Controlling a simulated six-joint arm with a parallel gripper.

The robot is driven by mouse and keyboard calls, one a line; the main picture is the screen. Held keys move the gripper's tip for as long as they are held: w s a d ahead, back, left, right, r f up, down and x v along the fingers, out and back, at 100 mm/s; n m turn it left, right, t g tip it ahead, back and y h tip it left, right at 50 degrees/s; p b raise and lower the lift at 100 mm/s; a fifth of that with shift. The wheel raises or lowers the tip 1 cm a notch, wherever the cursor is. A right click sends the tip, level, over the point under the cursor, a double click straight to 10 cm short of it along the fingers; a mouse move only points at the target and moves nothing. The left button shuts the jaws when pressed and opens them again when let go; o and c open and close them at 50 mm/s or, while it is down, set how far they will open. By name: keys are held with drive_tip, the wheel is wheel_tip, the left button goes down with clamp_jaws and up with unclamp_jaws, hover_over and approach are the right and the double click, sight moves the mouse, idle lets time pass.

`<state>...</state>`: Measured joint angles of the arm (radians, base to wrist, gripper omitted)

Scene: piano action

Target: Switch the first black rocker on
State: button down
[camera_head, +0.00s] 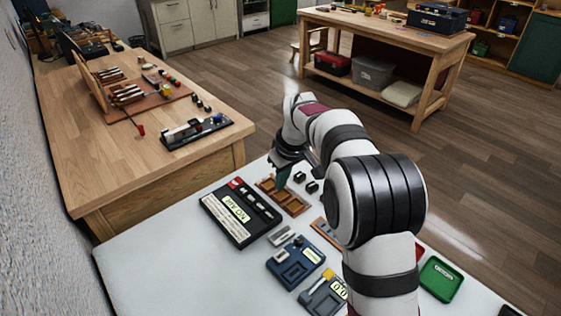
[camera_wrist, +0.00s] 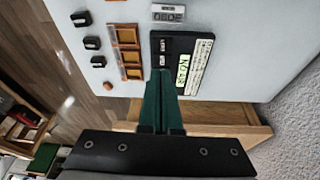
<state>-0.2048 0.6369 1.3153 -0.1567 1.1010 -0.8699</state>
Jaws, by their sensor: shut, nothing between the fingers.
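A black panel (camera_head: 240,213) lies on the pale table, with a lit pale-green display (camera_head: 237,207) and a row of small dark rockers with pale marks (camera_head: 263,206). In the wrist view, the panel (camera_wrist: 155,44) has its display (camera_wrist: 183,69) on the right and rockers (camera_wrist: 165,45) on the left. Which way each rocker is tipped is too small to tell. My gripper (camera_wrist: 163,73) is shut and empty, with its dark green fingers over the lower end of the rocker row and hiding it. Contact cannot be told. The gripper also shows in the head view (camera_head: 282,180).
An orange-brown compartment tray (camera_head: 283,196) lies close beside the panel, with several small black blocks (camera_wrist: 91,43) past it. A small grey counter (camera_wrist: 168,13), a blue device (camera_head: 295,262) and a green tray (camera_head: 440,280) share the table. A wooden bench (camera_head: 165,152) stands behind.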

sight(273, 211)
drive_tip(key=shift+w+a+f+n, duration=0.25)
drive_tip(key=shift+w+f, duration=0.1)
drive_tip(key=shift+w, duration=0.15)
drive_tip(key=shift+w+a+f+n, duration=0.15)
drive_tip(key=shift+w+a+f, duration=0.1)
drive_tip(key=shift+w+f, duration=0.15)
drive_tip(key=x, duration=1.2)
drive_tip(key=shift+d+f, duration=0.3)
drive_tip(key=shift+f, duration=0.65)
drive_tip(key=shift+w+d+f, duration=0.15)
drive_tip(key=shift+f, duration=0.25)
drive_tip(key=shift+r, duration=0.1)
